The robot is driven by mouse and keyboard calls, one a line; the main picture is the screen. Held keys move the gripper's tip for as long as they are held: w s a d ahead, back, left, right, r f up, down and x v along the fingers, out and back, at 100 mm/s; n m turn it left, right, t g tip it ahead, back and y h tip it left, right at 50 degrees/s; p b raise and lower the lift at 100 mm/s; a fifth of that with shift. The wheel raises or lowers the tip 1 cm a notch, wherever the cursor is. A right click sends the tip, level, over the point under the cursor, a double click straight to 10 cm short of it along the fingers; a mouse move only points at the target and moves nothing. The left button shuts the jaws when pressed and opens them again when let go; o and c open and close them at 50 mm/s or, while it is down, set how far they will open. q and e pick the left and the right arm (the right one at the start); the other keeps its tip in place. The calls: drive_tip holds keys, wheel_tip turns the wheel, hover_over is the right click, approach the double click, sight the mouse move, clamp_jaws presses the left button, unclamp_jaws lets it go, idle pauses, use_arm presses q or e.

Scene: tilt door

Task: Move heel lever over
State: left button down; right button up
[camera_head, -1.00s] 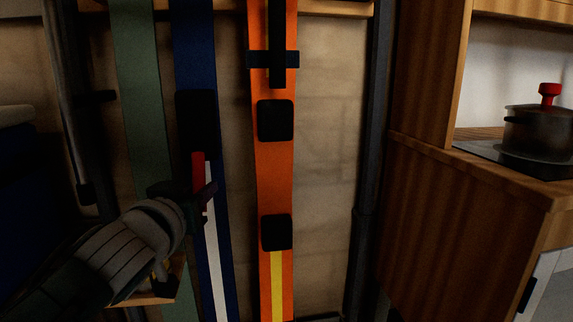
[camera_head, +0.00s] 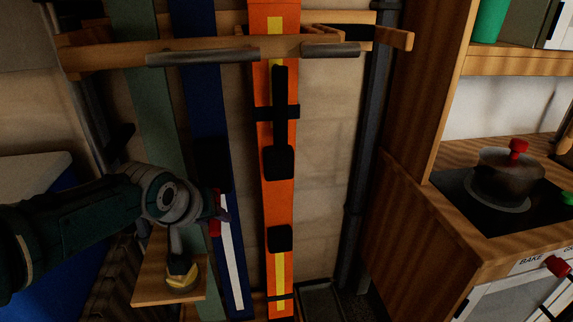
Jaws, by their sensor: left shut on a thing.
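A blue ski (camera_head: 202,88) with a white stripe leans upright in a wooden rack. A red heel lever (camera_head: 215,215) shows low on it, beside a black binding block (camera_head: 212,152). My left gripper (camera_head: 222,212) reaches in from the left and is shut at the red lever; its fingers partly hide the lever. An orange ski (camera_head: 275,190) with yellow stripes and black binding parts stands to the right, apart from the gripper. My right gripper is not in view.
The wooden rack bar (camera_head: 120,53) crosses the upper part. A green ski (camera_head: 150,90) stands left of the blue one. A small wooden shelf (camera_head: 150,275) lies below my left wrist. At right are a wooden cabinet (camera_head: 415,200) and a stove with a pot (camera_head: 505,178).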

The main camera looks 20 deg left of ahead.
use_arm(q)
drive_tip(key=shift+s+r+g+h+p, duration=0.1)
drive_tip(key=shift+r+g+h+p, duration=0.25)
drive_tip(key=shift+g, duration=0.25)
drive_tip(key=c, duration=0.7)
unclamp_jaws()
drive_tip(key=shift+p+v, duration=5)
drive_tip(key=shift+p, duration=0.05)
drive_tip(key=shift+r, duration=0.1)
